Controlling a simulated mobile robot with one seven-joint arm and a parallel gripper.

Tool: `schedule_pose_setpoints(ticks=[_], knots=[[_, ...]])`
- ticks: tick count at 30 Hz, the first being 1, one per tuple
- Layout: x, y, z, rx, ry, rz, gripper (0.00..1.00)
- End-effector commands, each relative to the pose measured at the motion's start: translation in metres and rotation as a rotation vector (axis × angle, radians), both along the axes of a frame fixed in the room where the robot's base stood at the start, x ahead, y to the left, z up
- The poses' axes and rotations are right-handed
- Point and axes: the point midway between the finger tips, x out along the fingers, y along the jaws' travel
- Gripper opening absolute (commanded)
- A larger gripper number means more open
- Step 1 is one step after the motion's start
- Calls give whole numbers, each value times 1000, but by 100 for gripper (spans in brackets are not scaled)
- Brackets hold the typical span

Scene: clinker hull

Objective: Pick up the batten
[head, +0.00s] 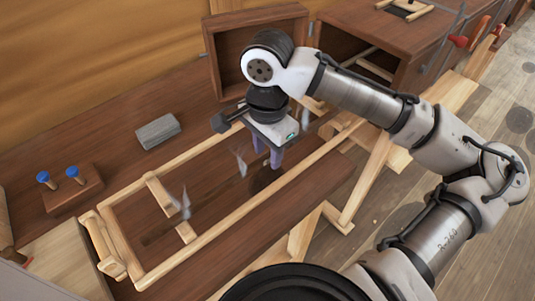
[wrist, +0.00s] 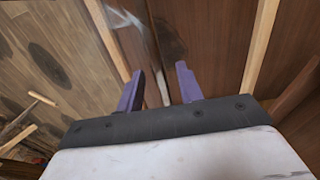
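My gripper (head: 268,152) points down over the brown planks inside a pale wooden frame. Its two purple fingers stand apart in the wrist view (wrist: 160,88), with no piece clearly held between them. The frame has two long pale rails; the near rail (head: 235,215) and far rail (head: 195,152) run either side of the gripper. A short pale crosspiece (head: 168,205) lies between them, left of the gripper. Which pale strip is the batten I cannot tell. A thin greyish strip (wrist: 150,50) shows beyond the fingers in the wrist view; its nature is unclear.
A grey block (head: 158,131) and a wooden block with two blue-topped pegs (head: 75,190) lie behind the frame. An open brown box (head: 262,35) and a cabinet (head: 395,55) stand at the back. Thin, blurred upright pieces (head: 240,162) stand within the frame. Plank floor lies right.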

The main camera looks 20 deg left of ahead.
Motion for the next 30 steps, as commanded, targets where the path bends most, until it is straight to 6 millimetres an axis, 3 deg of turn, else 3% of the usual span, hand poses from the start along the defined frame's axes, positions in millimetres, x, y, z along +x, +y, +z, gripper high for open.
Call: schedule_pose_setpoints(ticks=[5,13,25,30], knots=[[0,0,0,0,0,0,36],[0,0,0,0,0,0,1],[0,0,2,-1,-1,0,0],[1,0,14,-1,-2,0,0]])
